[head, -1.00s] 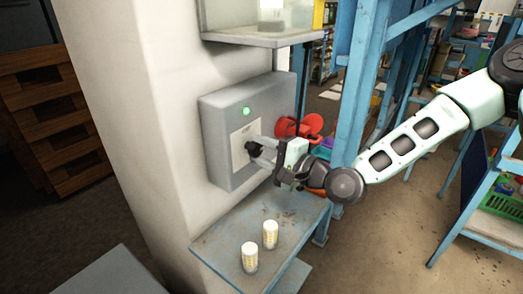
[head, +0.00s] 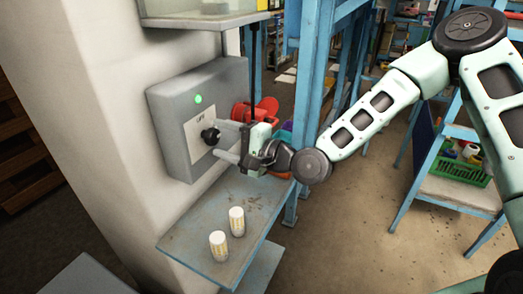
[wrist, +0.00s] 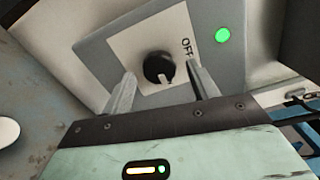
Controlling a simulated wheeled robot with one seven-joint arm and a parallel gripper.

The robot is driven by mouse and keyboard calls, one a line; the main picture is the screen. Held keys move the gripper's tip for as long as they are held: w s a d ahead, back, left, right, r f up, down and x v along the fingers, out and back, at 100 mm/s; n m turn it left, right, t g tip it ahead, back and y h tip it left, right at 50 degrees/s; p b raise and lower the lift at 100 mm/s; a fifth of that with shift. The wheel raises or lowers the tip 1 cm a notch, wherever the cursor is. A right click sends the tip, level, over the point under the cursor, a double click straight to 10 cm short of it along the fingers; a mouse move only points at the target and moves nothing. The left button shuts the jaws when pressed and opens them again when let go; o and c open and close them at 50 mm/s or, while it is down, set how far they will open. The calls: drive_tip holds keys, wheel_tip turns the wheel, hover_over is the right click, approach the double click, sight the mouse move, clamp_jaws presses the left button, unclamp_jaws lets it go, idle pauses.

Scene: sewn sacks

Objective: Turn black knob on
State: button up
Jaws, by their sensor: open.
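The black knob (head: 211,136) sits on a pale label plate on the front of a grey control box (head: 166,118) fixed to the wall. It also shows in the wrist view (wrist: 159,68), with a white pointer mark on it and the letters "OFF" beside it. A green light (head: 198,99) glows on the box above the knob. My gripper (head: 222,141) is open in front of the box, its fingers pointing at the panel. In the wrist view the fingertips (wrist: 163,76) lie on either side of the knob, apart from it, with nothing between them in grip.
A blue-edged shelf (head: 195,243) below the box holds two white cylinders, one nearer (head: 219,246) and one behind it (head: 236,221). A red object (head: 256,110) is right of the box. Blue posts (head: 307,100) stand behind my arm. Another shelf (head: 205,17) is above.

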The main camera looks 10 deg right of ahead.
drive_tip(key=p+v, duration=0.8)
drive_tip(key=v, duration=0.8)
drive_tip(key=shift+a+f, duration=0.1)
drive_tip(key=shift+f, duration=0.05)
drive_tip(key=s+a+f+n+g+h+b, duration=0.1)
drive_tip(key=s+f+n+g+h+b, duration=0.2)
drive_tip(key=s+f+n+g+h, duration=0.55)
drive_tip(key=s+r+n+g+h+b, duration=0.2)
drive_tip(key=s+r+n+h, duration=0.3)
drive_tip(key=s+r+n, duration=0.4)
wheel_tip(320, 180, up, 2)
drive_tip(key=shift+s+d+r+b, duration=0.1)
drive_tip(key=shift+s+d+b, duration=0.2)
drive_tip(key=shift+s, duration=0.9)
drive_tip(key=shift+g, duration=0.25)
